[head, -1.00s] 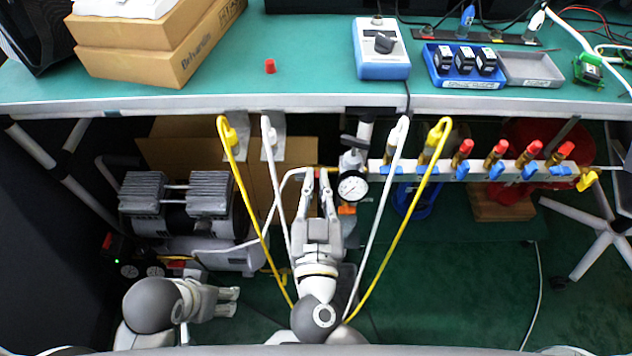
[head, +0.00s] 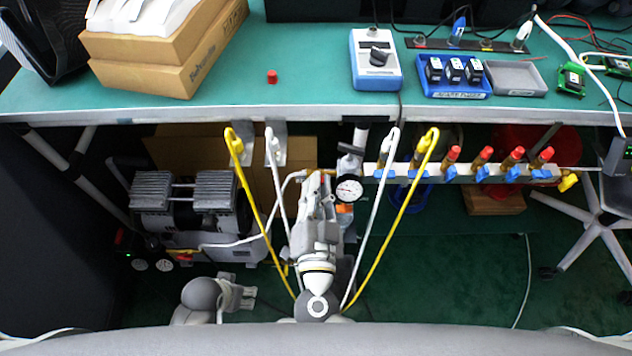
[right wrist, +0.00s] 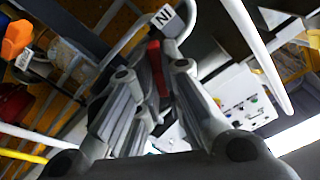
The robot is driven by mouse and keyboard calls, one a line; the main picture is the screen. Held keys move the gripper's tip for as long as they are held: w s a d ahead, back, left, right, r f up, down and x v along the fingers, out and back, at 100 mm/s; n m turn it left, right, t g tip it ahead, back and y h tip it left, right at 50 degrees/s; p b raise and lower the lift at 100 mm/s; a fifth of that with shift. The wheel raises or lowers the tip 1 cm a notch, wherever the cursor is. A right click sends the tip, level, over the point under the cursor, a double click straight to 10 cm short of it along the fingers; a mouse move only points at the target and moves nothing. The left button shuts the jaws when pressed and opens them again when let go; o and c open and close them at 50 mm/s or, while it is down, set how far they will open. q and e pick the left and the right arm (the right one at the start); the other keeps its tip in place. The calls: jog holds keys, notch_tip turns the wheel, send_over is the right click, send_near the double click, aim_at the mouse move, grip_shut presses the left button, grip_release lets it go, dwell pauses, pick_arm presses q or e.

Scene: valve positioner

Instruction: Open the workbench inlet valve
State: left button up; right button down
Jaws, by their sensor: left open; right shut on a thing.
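My right gripper (head: 318,188) reaches up from the bottom centre to the pipework under the bench edge, just left of the round pressure gauge (head: 349,189). In the right wrist view, a red valve handle (right wrist: 155,68) lies between its fingers, which are shut on it. A white tag (right wrist: 163,17) reading "IN" is beside the handle. In the head view the gripper hides the handle. My left gripper (head: 246,297) is open and empty, low at the left above the green floor, away from the valve.
Yellow (head: 262,215) and white (head: 371,215) hoses hang on both sides of my right arm. A manifold (head: 462,173) with red-topped, blue-handled valves runs to the right. A compressor (head: 190,205) stands at the left. The green bench (head: 310,75) overhangs the pipework.

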pick_arm(q)
notch_tip(320, 180, down, 7)
jog(key=s+p, duration=0.2)
jog(key=shift+s+a, duration=0.15)
jog(key=shift+s, duration=0.25)
pick_arm(e)
jog(key=m, duration=1.1)
jog(key=shift+d+f+m, duration=0.1)
jog(key=shift+f+m, duration=0.15)
jog(key=shift+m, duration=0.05)
pick_arm(q)
jog(key=shift+s+g, duration=0.15)
jog(key=shift+g, duration=0.15)
pick_arm(e)
jog(key=c, duration=1.6)
grip_release()
pick_arm(q)
jog(key=shift+s+f, duration=0.1)
pick_arm(e)
jog(key=shift+o, duration=0.2)
jog(key=s, duration=1.2)
